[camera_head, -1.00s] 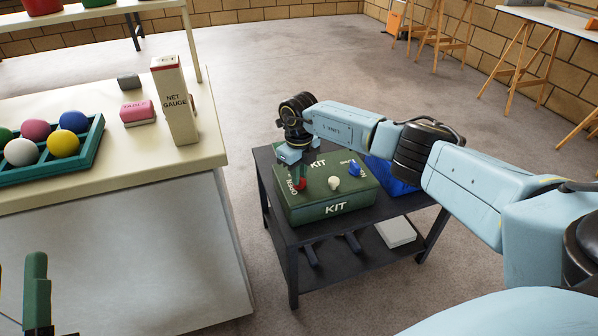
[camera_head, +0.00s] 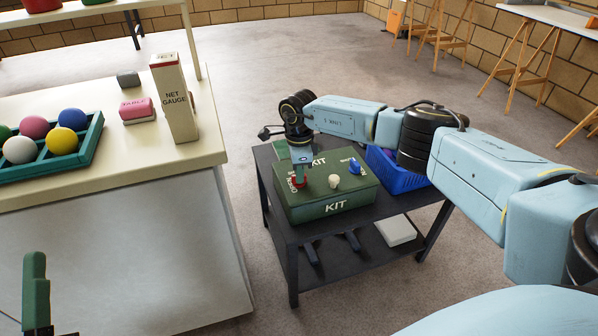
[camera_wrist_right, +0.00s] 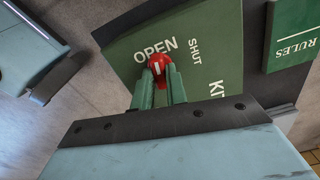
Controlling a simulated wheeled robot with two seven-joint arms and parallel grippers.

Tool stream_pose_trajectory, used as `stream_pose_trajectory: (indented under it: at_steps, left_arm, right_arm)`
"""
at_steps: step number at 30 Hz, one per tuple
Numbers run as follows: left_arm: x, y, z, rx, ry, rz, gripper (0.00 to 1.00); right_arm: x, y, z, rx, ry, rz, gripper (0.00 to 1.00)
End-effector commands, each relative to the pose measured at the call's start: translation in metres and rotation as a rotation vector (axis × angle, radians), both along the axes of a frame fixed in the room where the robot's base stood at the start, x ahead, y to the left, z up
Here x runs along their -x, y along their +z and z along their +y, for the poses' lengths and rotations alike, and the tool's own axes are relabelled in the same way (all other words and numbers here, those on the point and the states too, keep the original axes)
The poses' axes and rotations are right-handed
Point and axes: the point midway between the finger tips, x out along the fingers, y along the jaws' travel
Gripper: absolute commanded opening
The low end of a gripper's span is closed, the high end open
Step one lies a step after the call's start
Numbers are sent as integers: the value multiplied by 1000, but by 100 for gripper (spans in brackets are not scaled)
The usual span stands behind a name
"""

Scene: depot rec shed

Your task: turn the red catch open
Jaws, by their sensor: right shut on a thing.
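The red catch (camera_head: 298,181) is on the top left of the green kit box (camera_head: 334,207), which lies on a dark low table. My right gripper (camera_wrist_right: 159,82) comes down from above, with its green fingers on either side of the red catch (camera_wrist_right: 157,63), shut on it. In the right wrist view the word OPEN is just beyond the catch and SHUT is to its right. The white mark on the catch points roughly toward OPEN; its exact angle is hard to tell. A green finger of my left gripper (camera_head: 35,290) shows at the lower left, away from the box.
A white knob (camera_head: 334,181) and a blue knob (camera_head: 355,167) stand on the box. A blue basket (camera_head: 400,178) is right behind it. The cream counter (camera_head: 120,170) with balls and a net gauge box (camera_head: 175,100) stands left.

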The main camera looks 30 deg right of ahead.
Motion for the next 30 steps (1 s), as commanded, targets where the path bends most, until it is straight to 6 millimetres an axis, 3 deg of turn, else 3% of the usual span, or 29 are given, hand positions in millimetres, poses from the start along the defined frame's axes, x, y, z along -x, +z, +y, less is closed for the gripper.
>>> stream_pose_trajectory:
  at_steps: [12, 28, 29, 30]
  left_arm:
    - [1, 5, 0, 17, 3, -35, 36]
    - [1, 6, 0, 19, 3, -39, 36]
    - [1, 6, 0, 19, 3, -39, 36]
    - [1, 6, 0, 18, 3, -39, 36]
  right_arm:
    - [-1, 1, 0, 1, 171, -2, 0]
    - [0, 1, 0, 0, 191, -1, 0]
    - [0, 1, 0, 0, 191, -1, 18]
    - [0, 1, 0, 0, 191, -1, 23]
